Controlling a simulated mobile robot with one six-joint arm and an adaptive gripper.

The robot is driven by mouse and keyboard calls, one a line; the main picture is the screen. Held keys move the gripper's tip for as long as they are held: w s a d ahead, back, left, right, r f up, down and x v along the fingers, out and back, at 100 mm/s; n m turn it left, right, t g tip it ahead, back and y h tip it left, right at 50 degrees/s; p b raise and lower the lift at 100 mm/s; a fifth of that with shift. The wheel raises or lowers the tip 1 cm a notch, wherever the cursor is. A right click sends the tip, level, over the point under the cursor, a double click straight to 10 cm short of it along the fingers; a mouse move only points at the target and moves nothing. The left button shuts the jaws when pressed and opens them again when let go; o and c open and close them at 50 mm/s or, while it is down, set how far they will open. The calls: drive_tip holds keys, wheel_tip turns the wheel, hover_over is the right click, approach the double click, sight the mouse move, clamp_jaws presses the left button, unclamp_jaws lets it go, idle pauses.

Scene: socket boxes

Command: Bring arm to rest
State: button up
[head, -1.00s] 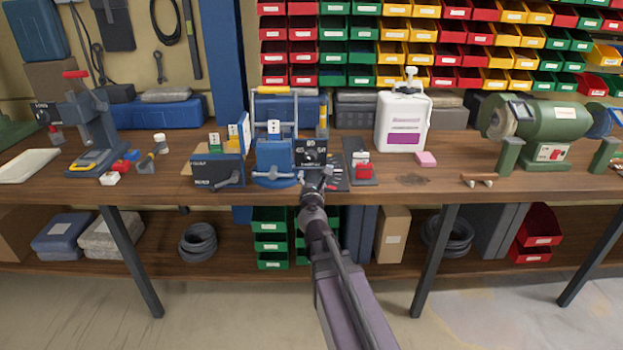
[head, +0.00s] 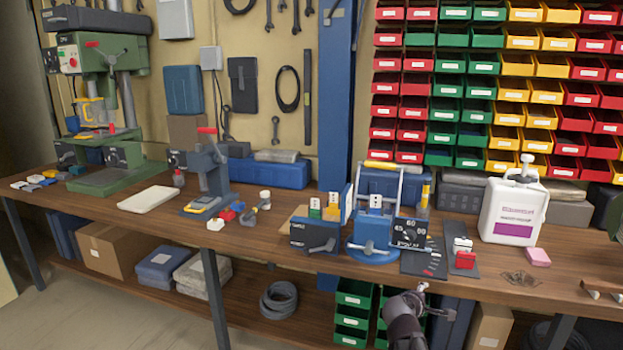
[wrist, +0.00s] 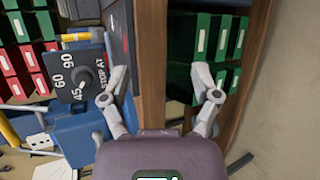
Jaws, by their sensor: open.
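My gripper (wrist: 166,90) is open and empty in the wrist view, its two fingers spread apart with the bench edge and green bins behind them. In the head view my gripper (head: 424,300) is at the bottom, in front of the bench's front edge and below its top. The wooden workbench (head: 330,262) runs across the head view. The blue vise (head: 370,240) stands on it above and left of my gripper. A black dial plate (head: 410,233) marked with angles is beside the vise and also shows at left in the wrist view (wrist: 78,76).
A white jug (head: 512,208) and a pink block (head: 538,257) stand to the right on the bench. A green drill press (head: 95,110) is at far left. Green bins (head: 353,312) sit on the lower shelf. The floor in front is clear at left.

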drive_tip(key=s+a+f+m+g+y, duration=0.4)
drive_tip(key=s+a+f+m+g, duration=0.15)
drive_tip(key=s+a, duration=0.2)
drive_tip(key=s+a+f+m+g+y, duration=0.5)
drive_tip(key=s+a+f+m, duration=0.1)
drive_tip(key=s+m, duration=0.15)
wheel_tip(320, 180, up, 20)
drive_tip(key=p, duration=1.9)
drive_tip(key=shift+s+a+n, duration=0.15)
drive_tip(key=shift+s+n, duration=0.15)
drive_tip(key=shift+s, duration=0.1)
